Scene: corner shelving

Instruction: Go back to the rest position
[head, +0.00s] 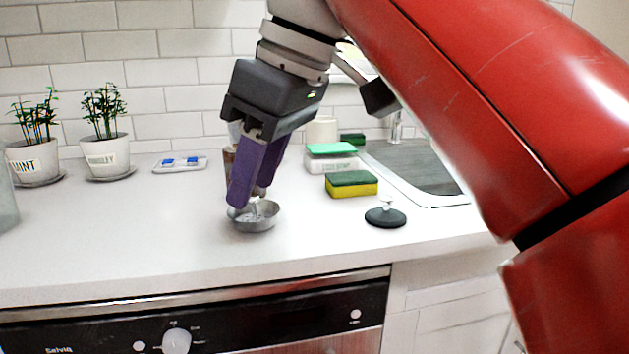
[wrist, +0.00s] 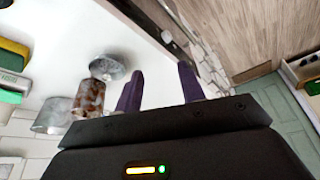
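My gripper (head: 249,196) is in the middle of the head view, pointing down over the white counter. Its two purple fingers stand apart with nothing between them, as the wrist view also shows (wrist: 158,88). I cannot tell the exact height of the fingertips above the counter.
A brown patterned cup (wrist: 88,98) stands beside the bowl, mostly hidden by my fingers in the head view. A yellow-green sponge (head: 351,185), a black-based stand (head: 385,217) and the sink (head: 420,170) are right. Potted plants (head: 107,155) stand left. The front-left counter is clear.

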